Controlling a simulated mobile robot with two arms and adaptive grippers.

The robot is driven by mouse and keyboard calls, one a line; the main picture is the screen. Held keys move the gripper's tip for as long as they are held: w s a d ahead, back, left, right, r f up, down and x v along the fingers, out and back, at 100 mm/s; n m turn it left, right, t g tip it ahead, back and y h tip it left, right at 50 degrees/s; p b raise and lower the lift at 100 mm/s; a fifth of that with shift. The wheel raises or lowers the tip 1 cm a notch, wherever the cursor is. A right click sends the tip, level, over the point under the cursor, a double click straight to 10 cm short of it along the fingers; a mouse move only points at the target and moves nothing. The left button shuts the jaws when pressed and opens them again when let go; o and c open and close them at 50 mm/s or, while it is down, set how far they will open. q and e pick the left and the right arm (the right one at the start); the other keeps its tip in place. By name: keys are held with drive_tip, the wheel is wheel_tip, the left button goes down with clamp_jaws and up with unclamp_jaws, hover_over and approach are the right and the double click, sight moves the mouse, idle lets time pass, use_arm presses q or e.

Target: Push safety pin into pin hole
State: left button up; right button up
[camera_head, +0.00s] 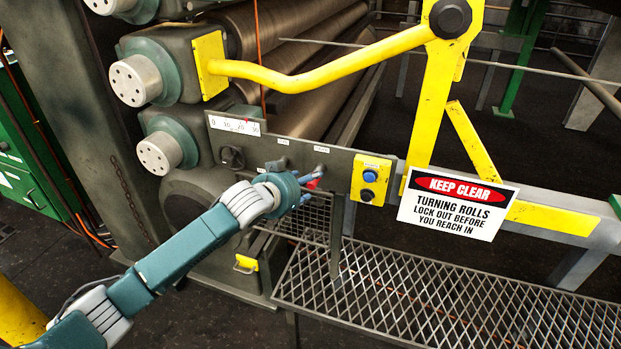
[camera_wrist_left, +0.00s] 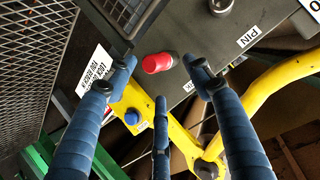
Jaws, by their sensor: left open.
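The safety pin shows in the left wrist view as a red cylindrical knob (camera_wrist_left: 156,63) with a grey collar, standing out from a dark grey panel (camera_wrist_left: 205,40). In the head view its red end (camera_head: 314,183) shows just beyond my left gripper's fingers. My left gripper (camera_head: 300,189) is open in front of the panel. In the left wrist view its blue fingers (camera_wrist_left: 160,82) are spread around the red knob, with no clear contact. The pin hole itself is not visible; a "PIN" label (camera_wrist_left: 250,36) is on the panel. My right gripper is not in view.
A yellow button box (camera_head: 370,179) and a "KEEP CLEAR" sign (camera_head: 458,201) are right of the pin. A yellow bent lever (camera_head: 330,77) crosses above. A mesh step (camera_head: 430,290) lies below, and large rolls (camera_head: 300,60) stand behind the panel.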

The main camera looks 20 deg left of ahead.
use_arm(q)
drive_tip(key=x, duration=0.5)
drive_tip(key=shift+w+f+p, duration=0.1)
drive_tip(key=shift+w+p, duration=0.2)
drive_tip(key=shift+p, duration=0.1)
